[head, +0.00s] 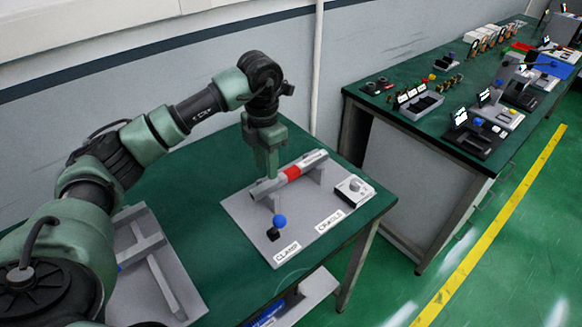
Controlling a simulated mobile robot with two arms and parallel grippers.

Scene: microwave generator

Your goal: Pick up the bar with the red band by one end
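The grey bar with the red band (292,173) lies across supports on a light grey plate (245,218) on the green table. It runs from lower left to upper right, with the red band near its middle. My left gripper (271,176) points down at the bar's left part, left of the band. Its fingertips are at or just behind the bar; I cannot tell whether they touch it or how far apart they are. My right gripper is not in view.
The plate carries a blue-knobbed lever (279,221), a white box with a dial (355,189) and CLAMP and CRADLE labels. A grey frame (150,262) lies to the left, partly behind my arm. A second table (440,118) with several devices stands at the right.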

